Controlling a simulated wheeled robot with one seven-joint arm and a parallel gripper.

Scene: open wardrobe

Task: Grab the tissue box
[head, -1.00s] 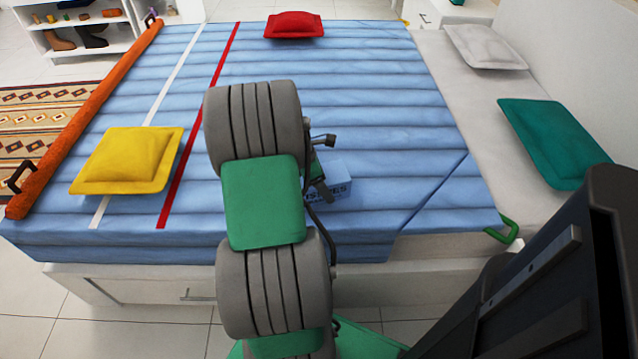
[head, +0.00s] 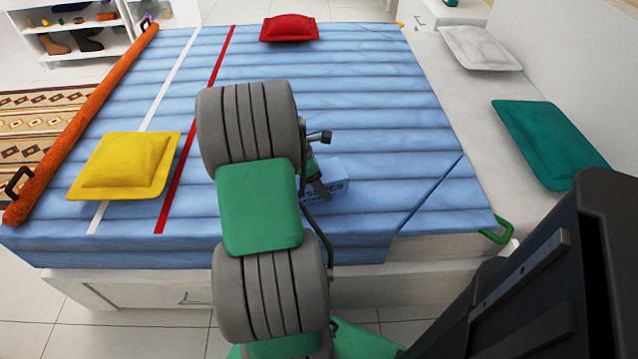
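The tissue box (head: 338,188) is a small light-blue box with dark lettering, on the blue bedspread near the bed's front side. My arm hides its left part in the head view. My gripper (head: 322,180) shows only in part, as dark pieces beside my arm's green and grey links. It appears right at the box, over its left side. Whether its fingers touch or close on the box is hidden.
The bed's blue cover (head: 370,100) is mostly clear around the box. A yellow pillow (head: 124,165) lies left, a red pillow (head: 290,28) at the back, and a teal pillow (head: 550,143) right. An orange roll (head: 80,120) runs along the left edge. White drawers (head: 140,290) are below.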

